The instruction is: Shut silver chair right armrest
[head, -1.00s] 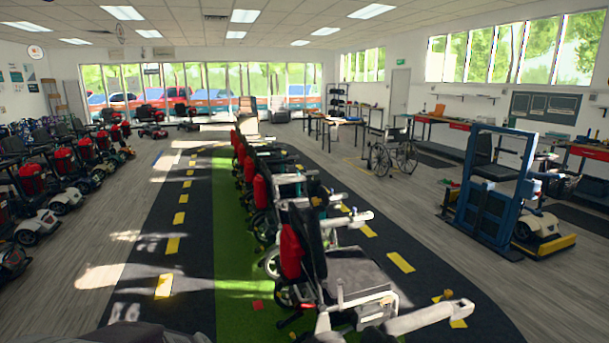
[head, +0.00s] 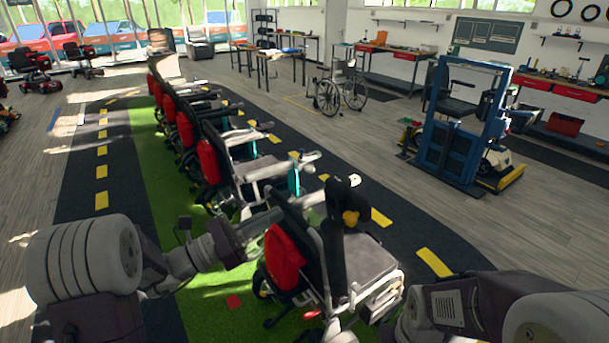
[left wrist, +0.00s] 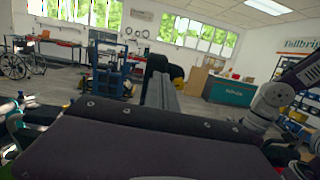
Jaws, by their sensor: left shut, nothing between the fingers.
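The silver chair (head: 375,262) is the nearest one in the head view, with a pale frame, grey seat and red bag. Its near-side right armrest (head: 336,240) stands upright, black with a yellow knob near its top. The armrest also shows at the centre of the left wrist view (left wrist: 155,66), with its yellow knob beside it. My left gripper (head: 272,214) is shut and empty, behind the chair's backrest, pointing toward the armrest. I cannot tell whether it touches. My right arm shows low at the right, but its gripper is out of view.
More chairs with red bags (head: 207,165) stand in a row beyond, close to the silver chair. A blue lift frame (head: 462,125) stands at the right, and a manual wheelchair (head: 340,90) farther back. Dark floor with yellow marks lies open to the chair's right.

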